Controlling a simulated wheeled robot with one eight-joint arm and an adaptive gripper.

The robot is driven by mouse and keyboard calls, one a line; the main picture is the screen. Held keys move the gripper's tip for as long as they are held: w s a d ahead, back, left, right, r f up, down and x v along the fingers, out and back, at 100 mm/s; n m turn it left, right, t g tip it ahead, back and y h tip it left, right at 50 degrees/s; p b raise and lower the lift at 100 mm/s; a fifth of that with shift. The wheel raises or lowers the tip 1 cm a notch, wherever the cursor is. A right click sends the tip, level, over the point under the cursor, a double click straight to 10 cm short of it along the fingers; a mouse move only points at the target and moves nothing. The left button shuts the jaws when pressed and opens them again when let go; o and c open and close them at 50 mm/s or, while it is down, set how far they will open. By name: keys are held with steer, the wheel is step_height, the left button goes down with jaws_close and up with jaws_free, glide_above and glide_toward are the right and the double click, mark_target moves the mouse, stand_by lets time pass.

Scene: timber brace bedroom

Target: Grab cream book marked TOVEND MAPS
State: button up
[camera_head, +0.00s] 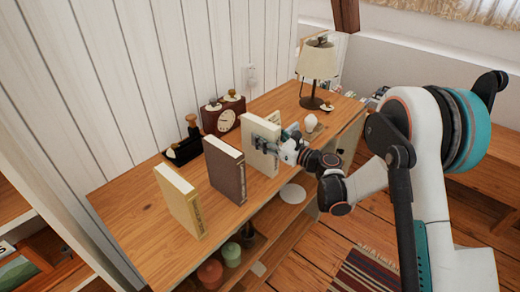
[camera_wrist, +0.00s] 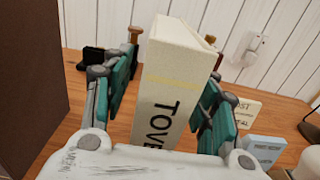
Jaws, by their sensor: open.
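The cream book (camera_head: 257,133) stands upright on the wooden shelf top, the rightmost of three standing books. In the wrist view the cream book (camera_wrist: 172,85) shows its spine with the dark letters "TOVE"; the rest of the lettering is hidden by my gripper. My gripper (camera_head: 268,147) is at the spine side of this book. In the wrist view my gripper (camera_wrist: 170,68) is open, with one teal-padded finger on each side of the book. A gap shows at the left finger; whether the right finger touches cannot be told.
A dark brown book (camera_head: 226,170) stands left of the cream one, and a yellowish book (camera_head: 180,202) further left. A brown clock (camera_head: 222,116) and a dark holder with a stamp-like handle are behind. A lamp (camera_head: 317,62) stands at the right.

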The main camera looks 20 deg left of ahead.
steer(key=shift+x, duration=1.25)
jaws_close()
steer(key=shift+r, duration=0.1)
